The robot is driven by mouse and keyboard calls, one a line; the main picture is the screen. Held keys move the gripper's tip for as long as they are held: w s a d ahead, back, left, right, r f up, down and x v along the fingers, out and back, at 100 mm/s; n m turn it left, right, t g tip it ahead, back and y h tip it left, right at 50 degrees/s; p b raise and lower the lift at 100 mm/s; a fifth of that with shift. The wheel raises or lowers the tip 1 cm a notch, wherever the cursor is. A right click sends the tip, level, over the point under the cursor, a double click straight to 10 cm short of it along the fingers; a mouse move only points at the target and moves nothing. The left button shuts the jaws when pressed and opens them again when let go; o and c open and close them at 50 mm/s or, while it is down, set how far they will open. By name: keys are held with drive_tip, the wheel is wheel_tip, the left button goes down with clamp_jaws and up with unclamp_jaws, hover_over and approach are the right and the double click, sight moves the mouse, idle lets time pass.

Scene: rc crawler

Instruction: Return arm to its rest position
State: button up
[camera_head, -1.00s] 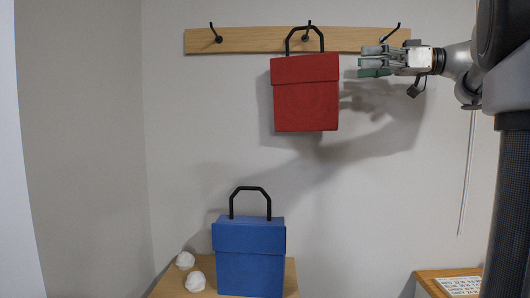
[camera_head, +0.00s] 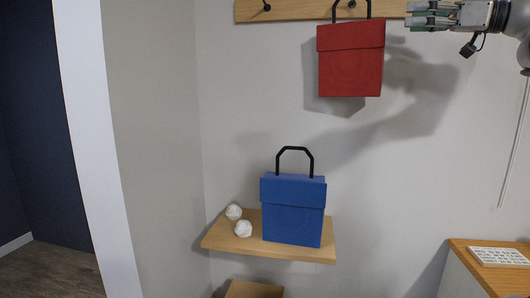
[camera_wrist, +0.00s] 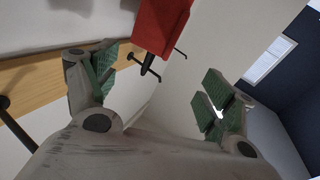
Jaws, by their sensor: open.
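My gripper (camera_head: 432,15) is open and empty at the upper right of the head view, right of the red bag and apart from it. In the wrist view my gripper (camera_wrist: 160,95) shows its green-padded fingers spread wide with nothing between them. The red bag (camera_head: 350,62) hangs by its black handle on the wooden hook rail (camera_head: 290,11) on the wall. The bag also shows at the top of the wrist view (camera_wrist: 160,24), beyond the fingers. The top of the rail is cut off in the head view.
A blue bag (camera_head: 293,212) stands upright on a wooden shelf (camera_head: 225,240) beside two white crumpled balls (camera_head: 243,229). A wooden surface (camera_head: 462,250) with a white keyboard-like item (camera_head: 499,257) is at the lower right. A doorway opens at the left. The wall between is bare.

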drive_tip(key=w+d+r+m+t+h, duration=0.2)
drive_tip(key=w+d+m+t+h, duration=0.25)
drive_tip(key=m+t+h, duration=0.4)
drive_tip(key=s+d+f+m+g+h, duration=0.3)
drive_tip(key=s+f+h, duration=0.15)
drive_tip(key=f, duration=0.55)
drive_tip(key=s+d+f+m+g+h, duration=0.3)
drive_tip(key=f+h, duration=0.3)
drive_tip(key=f, duration=0.3)
drive_tip(key=s+a+f+n+g+y, duration=0.1)
drive_tip(key=s+a+f+g, duration=0.3)
drive_tip(key=s+f, duration=0.6)
drive_tip(key=s+a+f+n+g+y, duration=0.1)
drive_tip(key=s+a+f+g, duration=0.4)
drive_tip(key=s+f, duration=0.5)
wheel_tip(320, 180, down, 4)
drive_tip(key=shift+f+y, duration=0.1)
drive_tip(key=shift+y, duration=0.7)
